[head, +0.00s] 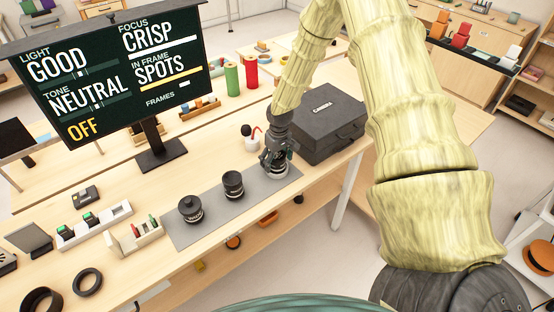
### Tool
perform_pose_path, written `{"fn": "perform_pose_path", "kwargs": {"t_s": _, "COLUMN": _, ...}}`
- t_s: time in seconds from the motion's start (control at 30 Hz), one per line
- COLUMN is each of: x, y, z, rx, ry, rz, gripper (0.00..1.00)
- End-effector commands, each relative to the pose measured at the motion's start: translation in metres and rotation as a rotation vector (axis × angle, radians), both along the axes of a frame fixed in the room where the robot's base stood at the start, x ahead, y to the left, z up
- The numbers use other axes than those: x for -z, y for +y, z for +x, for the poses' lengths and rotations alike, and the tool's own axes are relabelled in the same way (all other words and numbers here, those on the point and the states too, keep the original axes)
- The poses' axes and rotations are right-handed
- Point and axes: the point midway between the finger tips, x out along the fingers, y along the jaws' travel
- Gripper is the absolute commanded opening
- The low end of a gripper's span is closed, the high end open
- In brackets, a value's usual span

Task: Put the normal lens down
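My gripper (276,158) points down at the right end of a grey mat (208,231) on the wooden table. Its fingers are around a dark lens with a pale lower rim (272,174), at or just above the mat. I cannot tell whether the lens touches the mat or how firmly the fingers hold it. The fingers and wrist hide most of it. Two other black lenses stand upright on the mat: a left one (190,211) and a middle one (233,185). Their labels are too small to read, so I cannot tell by name which is the normal lens.
A dark camera case (321,128) stands just right of and behind my gripper. A white pot with a red item (251,139) is close behind the mat. A display on a stand (118,75) rises at the back left. Small racks (134,236) and black rings (87,282) lie left.

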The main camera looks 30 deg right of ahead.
Motion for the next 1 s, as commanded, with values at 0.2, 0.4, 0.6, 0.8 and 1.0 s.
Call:
{"fn": "perform_pose_path", "kwargs": {"t_s": 0.2, "x": -0.001, "y": 0.0, "z": 0.0, "rx": 0.0, "ry": 0.0, "rz": 0.0, "gripper": 0.81}}
{"fn": "perform_pose_path", "kwargs": {"t_s": 0.4, "x": -0.017, "y": 0.0, "z": 0.0, "rx": 0.0, "ry": -0.001, "rz": 0.0, "gripper": 0.81}}
{"fn": "perform_pose_path", "kwargs": {"t_s": 0.6, "x": -0.031, "y": 0.0, "z": 0.0, "rx": 0.0, "ry": -0.003, "rz": 0.0, "gripper": 0.81}}
{"fn": "perform_pose_path", "kwargs": {"t_s": 0.8, "x": -0.053, "y": 0.0, "z": -0.002, "rx": 0.001, "ry": -0.003, "rz": 0.0, "gripper": 0.81}}
{"fn": "perform_pose_path", "kwargs": {"t_s": 1.0, "x": -0.075, "y": -0.001, "z": -0.004, "rx": 0.0, "ry": -0.002, "rz": 0.0, "gripper": 0.81}}
